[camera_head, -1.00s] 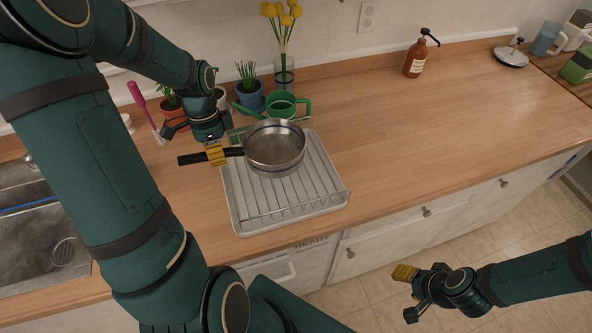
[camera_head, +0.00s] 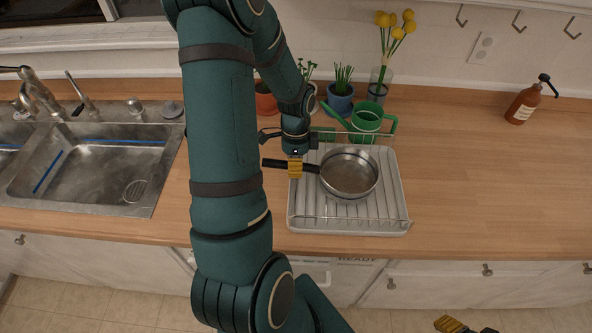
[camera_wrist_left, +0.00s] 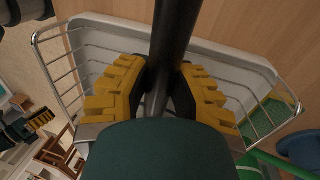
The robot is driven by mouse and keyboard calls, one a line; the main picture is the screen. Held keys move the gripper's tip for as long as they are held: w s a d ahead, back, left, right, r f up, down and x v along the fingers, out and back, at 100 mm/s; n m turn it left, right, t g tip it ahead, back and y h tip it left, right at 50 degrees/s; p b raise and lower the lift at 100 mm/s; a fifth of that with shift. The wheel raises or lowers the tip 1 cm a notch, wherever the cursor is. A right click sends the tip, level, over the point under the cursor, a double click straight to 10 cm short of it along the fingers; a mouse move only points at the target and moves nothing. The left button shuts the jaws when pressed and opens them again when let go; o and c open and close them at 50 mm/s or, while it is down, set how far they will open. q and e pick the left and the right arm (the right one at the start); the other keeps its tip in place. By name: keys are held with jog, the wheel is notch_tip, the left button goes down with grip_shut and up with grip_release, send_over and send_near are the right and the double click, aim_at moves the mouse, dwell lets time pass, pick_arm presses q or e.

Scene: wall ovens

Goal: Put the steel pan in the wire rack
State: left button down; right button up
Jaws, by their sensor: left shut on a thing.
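The steel pan (camera_head: 348,174) is level over the back half of the white wire rack (camera_head: 345,222), its black handle (camera_head: 274,163) pointing left. I cannot tell whether its bottom touches the wires. My left gripper (camera_head: 295,168) is shut on the handle, just left of the rack's inner area. In the left wrist view the black handle (camera_wrist_left: 176,35) runs between the yellow finger pads (camera_wrist_left: 160,92), with the rack (camera_wrist_left: 228,58) behind it; the pan's bowl is not seen there. My right gripper (camera_head: 462,326) is cut off at the bottom edge, low in front of the counter, with nothing seen in it.
A green watering can (camera_head: 367,122), potted plants (camera_head: 340,97) and a vase of yellow flowers (camera_head: 380,84) stand close behind the rack. A steel sink (camera_head: 95,170) is at the left. A brown soap bottle (camera_head: 524,104) stands at the right. The counter right of the rack is clear.

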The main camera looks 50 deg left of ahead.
pick_arm(q)
jog(key=shift+f, duration=1)
jog(key=shift+f, duration=0.15)
jog(key=c, duration=0.9)
grip_release()
jog(key=r, duration=0.4)
jog(key=w+a+r, duration=0.1)
jog(key=r, duration=0.7)
jog(key=shift+w+a+r, duration=0.1)
jog(key=shift+w+a, duration=0.15)
jog(key=shift+a, duration=0.15)
